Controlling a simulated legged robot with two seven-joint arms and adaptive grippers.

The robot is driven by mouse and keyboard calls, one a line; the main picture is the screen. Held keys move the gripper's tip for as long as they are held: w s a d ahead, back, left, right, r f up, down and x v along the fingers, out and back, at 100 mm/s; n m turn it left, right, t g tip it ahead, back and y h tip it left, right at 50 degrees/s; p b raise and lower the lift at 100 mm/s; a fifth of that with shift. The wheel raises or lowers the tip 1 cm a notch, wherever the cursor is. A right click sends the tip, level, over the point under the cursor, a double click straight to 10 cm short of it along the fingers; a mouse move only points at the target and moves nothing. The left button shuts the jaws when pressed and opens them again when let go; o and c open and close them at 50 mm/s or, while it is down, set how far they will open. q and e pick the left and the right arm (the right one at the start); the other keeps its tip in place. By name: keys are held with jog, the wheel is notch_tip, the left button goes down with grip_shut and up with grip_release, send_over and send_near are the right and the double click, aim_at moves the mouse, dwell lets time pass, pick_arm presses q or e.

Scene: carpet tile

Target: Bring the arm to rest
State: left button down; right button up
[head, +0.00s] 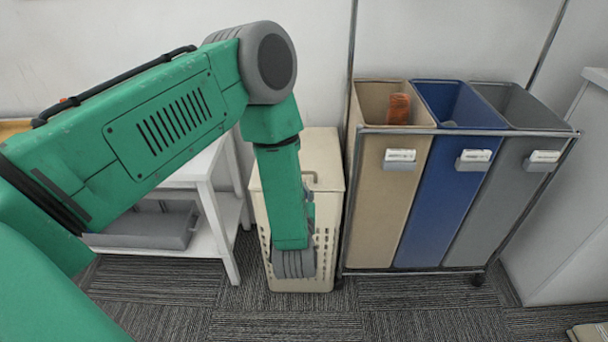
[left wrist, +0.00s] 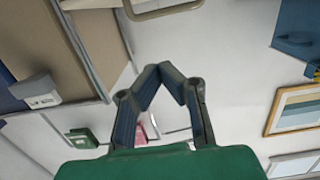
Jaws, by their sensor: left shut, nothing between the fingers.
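My left arm comes in from the left in the head view, green with grey joints. Its forearm hangs down in front of the cream hamper (head: 325,160). The fingers of my left gripper are hidden in the head view. In the left wrist view my left gripper (left wrist: 160,72) is shut and empty, its two dark fingers meeting at the tips. My right gripper is in neither view.
A wheeled sorter holds a beige bin (head: 378,190), a blue bin (head: 433,200) and a grey bin (head: 500,200). An orange item (head: 399,108) is in the beige bin. A white shelf unit (head: 217,205) bears a grey tray (head: 150,226). Carpet in front is mostly clear.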

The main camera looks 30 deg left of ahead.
pick_arm(q)
jog(key=s+d+f+m+g+h+p, duration=0.1)
jog(key=s+d+f+m+g+h, duration=0.15)
jog(key=s+f+h, duration=0.4)
jog(key=s+d+f+m+g+h, duration=0.15)
jog(key=s+f+g, duration=0.25)
jog(key=s, duration=0.5)
jog(key=s+m+g, duration=0.2)
jog(key=s+g, duration=0.5)
jog(key=s, duration=0.9)
jog(key=shift+s+f+m, duration=0.15)
jog(key=shift+m, duration=0.25)
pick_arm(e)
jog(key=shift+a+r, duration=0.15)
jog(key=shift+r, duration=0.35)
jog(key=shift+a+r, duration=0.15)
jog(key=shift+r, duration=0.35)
pick_arm(q)
jog(key=shift+a, duration=0.2)
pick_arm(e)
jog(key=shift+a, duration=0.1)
pick_arm(q)
jog(key=shift+a+f+h, duration=0.15)
jog(key=shift+a+h, duration=0.05)
jog(key=shift+h, duration=0.1)
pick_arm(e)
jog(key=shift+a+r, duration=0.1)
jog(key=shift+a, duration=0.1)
